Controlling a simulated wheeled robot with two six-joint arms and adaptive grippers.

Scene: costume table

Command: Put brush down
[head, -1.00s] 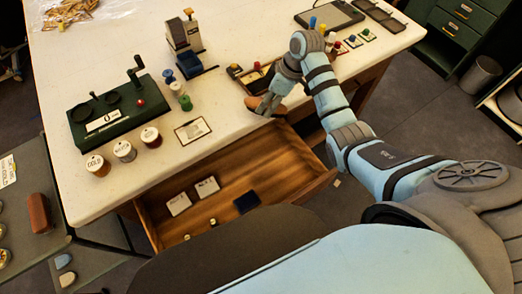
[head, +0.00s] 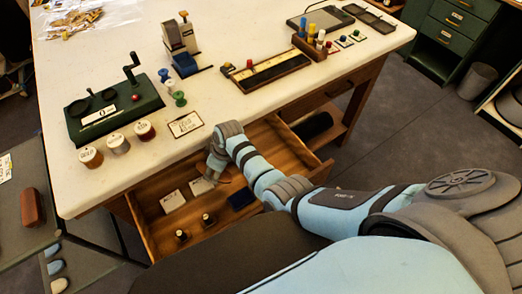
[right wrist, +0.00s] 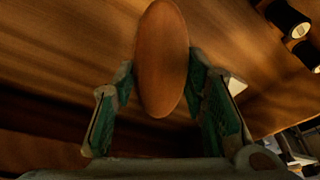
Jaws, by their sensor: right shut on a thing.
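My right gripper (right wrist: 162,105) is shut on the brush (right wrist: 162,60), whose brown oval wooden body stands between the two green-padded fingers in the right wrist view. In the head view the right gripper (head: 213,170) is over the open wooden drawer (head: 152,218) of the table, and the brush is mostly hidden by the hand. The drawer's wooden floor lies beyond the brush in the right wrist view. I cannot tell whether the brush touches it. My left gripper is not in view.
The drawer holds white cards (head: 173,201), a dark blue piece (head: 240,199) and small dark bottles (head: 208,220). On the white table (head: 235,130) stand a green device (head: 115,112), jars (head: 144,130), spools, a framed card (head: 185,124) and a long tray (head: 265,73).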

